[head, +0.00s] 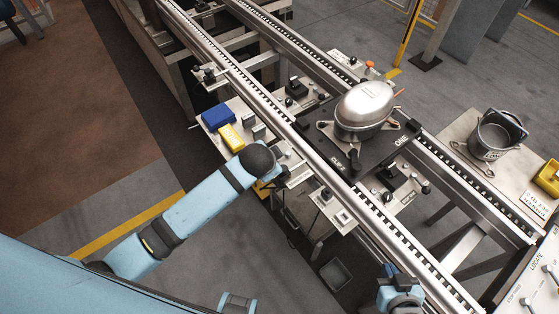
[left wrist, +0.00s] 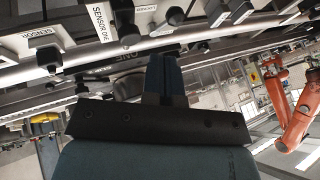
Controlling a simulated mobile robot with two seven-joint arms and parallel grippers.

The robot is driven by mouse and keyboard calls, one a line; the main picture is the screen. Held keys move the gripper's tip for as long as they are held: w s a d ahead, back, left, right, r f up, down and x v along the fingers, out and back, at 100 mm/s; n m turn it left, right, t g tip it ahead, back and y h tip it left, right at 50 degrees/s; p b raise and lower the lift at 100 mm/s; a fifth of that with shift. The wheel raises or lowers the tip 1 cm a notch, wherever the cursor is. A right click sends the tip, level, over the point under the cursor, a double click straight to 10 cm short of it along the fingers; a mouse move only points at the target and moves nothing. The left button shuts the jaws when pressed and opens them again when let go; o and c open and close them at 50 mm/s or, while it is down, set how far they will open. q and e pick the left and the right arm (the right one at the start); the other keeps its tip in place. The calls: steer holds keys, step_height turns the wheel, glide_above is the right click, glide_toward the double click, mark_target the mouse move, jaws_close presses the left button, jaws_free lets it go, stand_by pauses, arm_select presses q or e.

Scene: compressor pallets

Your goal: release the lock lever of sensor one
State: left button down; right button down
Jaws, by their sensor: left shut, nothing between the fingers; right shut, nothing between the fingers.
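In the left wrist view, a white plate marked SENSOR ONE (left wrist: 101,22) is at the upper left, with a black upright part (left wrist: 127,22) beside it. I cannot tell if this part is the lock lever. My left gripper (left wrist: 165,70) is shut and empty, its fingers just right of and below that plate; contact is not clear. In the head view, my left wrist hides most of that gripper beside the near rail. My right gripper (head: 389,271) is shut and empty at the bottom right, short of the near rail.
A silver compressor (head: 365,108) sits on a black pallet (head: 402,150) marked ONE across the conveyor rails. A blue box (head: 217,117) and a yellow box (head: 231,137) stand on a side shelf. An orange robot arm (left wrist: 297,118) is at right.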

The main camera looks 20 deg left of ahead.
arm_select(q)
steer(key=shift+a, duration=0.1)
stand_by(0.3)
steer(key=x, duration=1)
steer(key=shift+p, duration=0.3)
steer(key=shift+w, duration=0.1)
